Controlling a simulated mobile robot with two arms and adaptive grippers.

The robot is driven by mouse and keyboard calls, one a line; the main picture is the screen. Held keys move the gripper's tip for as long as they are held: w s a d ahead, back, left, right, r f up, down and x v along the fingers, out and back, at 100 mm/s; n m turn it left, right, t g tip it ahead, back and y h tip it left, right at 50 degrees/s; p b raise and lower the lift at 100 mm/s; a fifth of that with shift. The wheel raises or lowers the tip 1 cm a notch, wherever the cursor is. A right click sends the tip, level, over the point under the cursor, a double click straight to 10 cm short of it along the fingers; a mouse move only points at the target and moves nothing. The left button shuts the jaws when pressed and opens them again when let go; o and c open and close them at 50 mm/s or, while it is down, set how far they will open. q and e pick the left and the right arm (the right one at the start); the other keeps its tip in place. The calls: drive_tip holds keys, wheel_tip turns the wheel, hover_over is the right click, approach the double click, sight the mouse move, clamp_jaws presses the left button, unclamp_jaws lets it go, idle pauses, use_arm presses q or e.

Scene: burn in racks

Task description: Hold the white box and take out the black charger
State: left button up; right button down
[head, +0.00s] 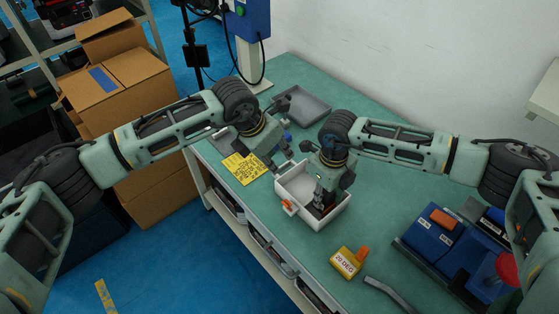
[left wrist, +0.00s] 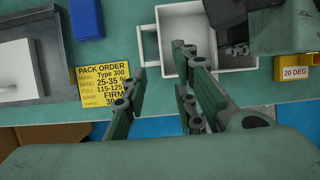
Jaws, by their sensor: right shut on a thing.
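The white box (head: 292,187) stands on the green table, with its inside partly bare. In the left wrist view, the box (left wrist: 182,40) shows a white loop handle (left wrist: 147,45) on its near left side. My left gripper (head: 283,164) is open and empty beside the box's left end. In the left wrist view, the fingers of this gripper (left wrist: 160,75) are apart, with the handle just beyond the gap. My right gripper (head: 321,190) reaches down into the box and is shut on the black charger (head: 322,209), which is mostly hidden by the fingers.
A yellow pack order card (head: 244,168) lies left of the box, and a grey tray (head: 303,105) behind. A yellow 20 DEG bin (head: 345,262) stands in front right. Blue bins (head: 432,238) are further right. Cardboard boxes (head: 115,90) stand left of the table.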

use_arm(q)
drive_tip(key=x, duration=1.1)
drive_tip(key=shift+d+f, duration=0.15)
use_arm(e)
drive_tip(key=shift+w+a, duration=0.1)
use_arm(q)
clamp_jaws()
idle(1.4)
use_arm(e)
drive_tip(key=c, duration=2)
unclamp_jaws()
clamp_jaws()
drive_tip(key=shift+r, duration=0.15)
